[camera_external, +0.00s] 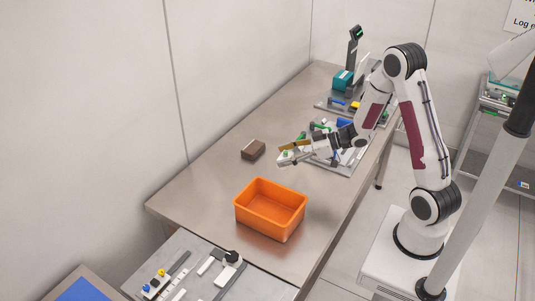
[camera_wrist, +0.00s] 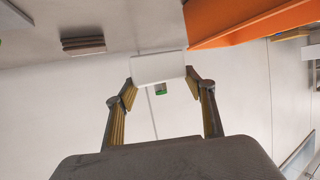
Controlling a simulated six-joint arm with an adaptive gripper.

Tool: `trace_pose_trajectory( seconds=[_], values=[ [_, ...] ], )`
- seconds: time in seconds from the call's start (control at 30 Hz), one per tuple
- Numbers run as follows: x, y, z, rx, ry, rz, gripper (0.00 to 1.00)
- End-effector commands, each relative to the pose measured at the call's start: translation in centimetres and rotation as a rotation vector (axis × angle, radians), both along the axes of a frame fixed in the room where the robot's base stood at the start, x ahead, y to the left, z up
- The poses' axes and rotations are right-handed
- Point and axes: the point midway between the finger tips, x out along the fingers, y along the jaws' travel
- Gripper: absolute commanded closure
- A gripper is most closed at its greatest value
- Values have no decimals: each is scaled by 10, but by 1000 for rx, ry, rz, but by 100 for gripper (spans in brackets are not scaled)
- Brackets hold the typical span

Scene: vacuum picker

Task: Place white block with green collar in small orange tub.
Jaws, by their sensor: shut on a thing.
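My gripper (camera_external: 287,150) is at the middle of the bench in the external view, raised above the surface. It is shut on a white block (camera_wrist: 158,67), which sits between the two yellow-padded fingers in the wrist view. A small green part (camera_wrist: 161,89) shows at the block's lower side there. The orange tub (camera_external: 270,210) stands open and upright on the bench, nearer the camera than my gripper. It also shows at the upper right of the wrist view (camera_wrist: 240,20). The block is apart from the tub. The inside of the tub looks empty.
A brown block (camera_external: 253,149) lies on the bench left of my gripper. A fixture plate with blue and green parts (camera_external: 345,152) is behind my gripper. Another plate with small parts (camera_external: 190,270) is at the near end. The bench around the tub is clear.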

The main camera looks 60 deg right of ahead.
Motion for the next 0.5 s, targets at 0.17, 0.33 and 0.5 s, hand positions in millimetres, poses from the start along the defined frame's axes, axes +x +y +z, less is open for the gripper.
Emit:
trace_pose_trajectory(
  seconds=[0.17,0.33,0.5],
  values=[
    [5,17,15,-3,-5,39,69],
    [10,45,40,-4,-8,106,69],
    [9,84,71,-5,-8,197,69]
  ],
)
